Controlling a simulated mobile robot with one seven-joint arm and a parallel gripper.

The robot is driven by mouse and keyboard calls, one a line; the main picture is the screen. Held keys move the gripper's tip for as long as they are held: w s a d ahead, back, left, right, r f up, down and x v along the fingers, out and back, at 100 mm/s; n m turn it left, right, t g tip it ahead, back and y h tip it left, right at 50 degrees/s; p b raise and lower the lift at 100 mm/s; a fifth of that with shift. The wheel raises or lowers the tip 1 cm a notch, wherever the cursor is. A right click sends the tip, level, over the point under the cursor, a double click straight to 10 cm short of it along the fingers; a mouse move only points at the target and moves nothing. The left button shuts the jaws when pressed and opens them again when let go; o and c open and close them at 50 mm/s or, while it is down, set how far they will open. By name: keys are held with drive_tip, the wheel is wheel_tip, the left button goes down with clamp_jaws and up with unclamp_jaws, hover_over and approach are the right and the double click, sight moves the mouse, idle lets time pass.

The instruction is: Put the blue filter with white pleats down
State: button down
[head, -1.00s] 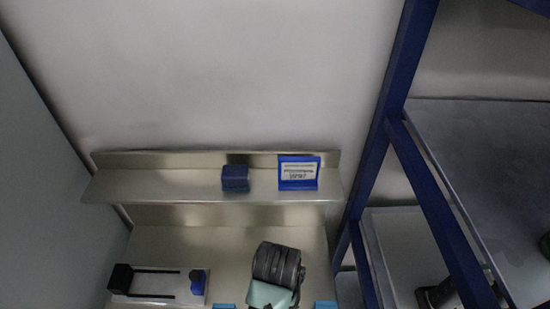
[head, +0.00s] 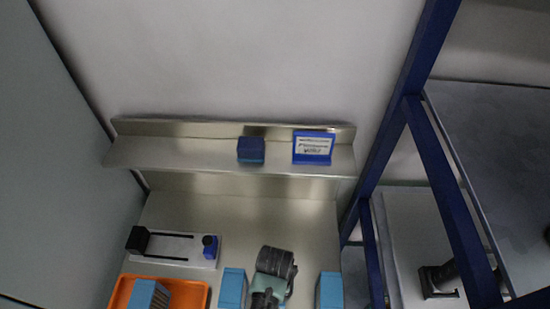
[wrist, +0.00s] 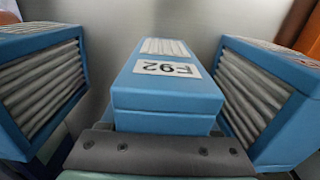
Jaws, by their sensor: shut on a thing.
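A blue filter (wrist: 165,92) with white pleats and a white label with dark characters is in the middle of the wrist view, directly at my gripper (wrist: 160,150). My gripper is shut on its near end; the fingertips are mostly hidden. Two more blue filters with white pleats stand on either side, one at left (wrist: 45,85) and one at right (wrist: 262,95), with narrow gaps between. In the head view, my arm's end hides the held filter. Blue filters show left (head: 232,288) and right (head: 330,290) of it on the metal worktop (head: 235,222).
An orange tray (head: 196,290) holding a blue filter (head: 148,294) is at the lower left. Behind it lies a pale plate with black rails (head: 175,246). A shelf (head: 190,155) holds a dark blue block (head: 251,150) and a blue-framed sign (head: 313,147). A blue frame (head: 440,180) stands right.

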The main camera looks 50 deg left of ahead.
drive_tip(key=shift+f, duration=0.1)
drive_tip(key=shift+f, duration=0.15)
drive_tip(key=shift+c, duration=0.6)
unclamp_jaws()
